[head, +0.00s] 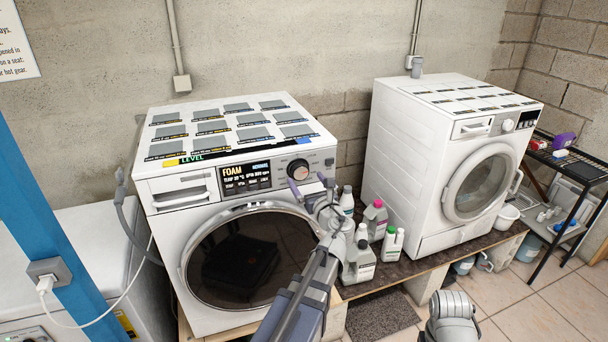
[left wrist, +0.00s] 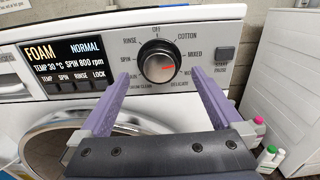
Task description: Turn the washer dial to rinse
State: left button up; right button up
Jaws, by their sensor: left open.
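My left gripper (head: 309,185) is open in front of the panel. In the left wrist view its purple fingers (left wrist: 158,76) are to either side of the dial's lower half, apart from it, hiding some lower labels. My right gripper is out of view.
The display (left wrist: 65,57) reads FOAM, NORMAL, 30 °C, spin 800 rpm. A start/pause button (left wrist: 224,54) is right of the dial. Several bottles (head: 375,218) stand on the bench between this washer and a second washer (head: 408,160). A blue post (head: 45,200) is at left.

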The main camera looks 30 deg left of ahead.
aim_at(301, 173)
pick_arm(q)
jog(key=shift+x, duration=2.05)
jog(key=c, duration=1.3)
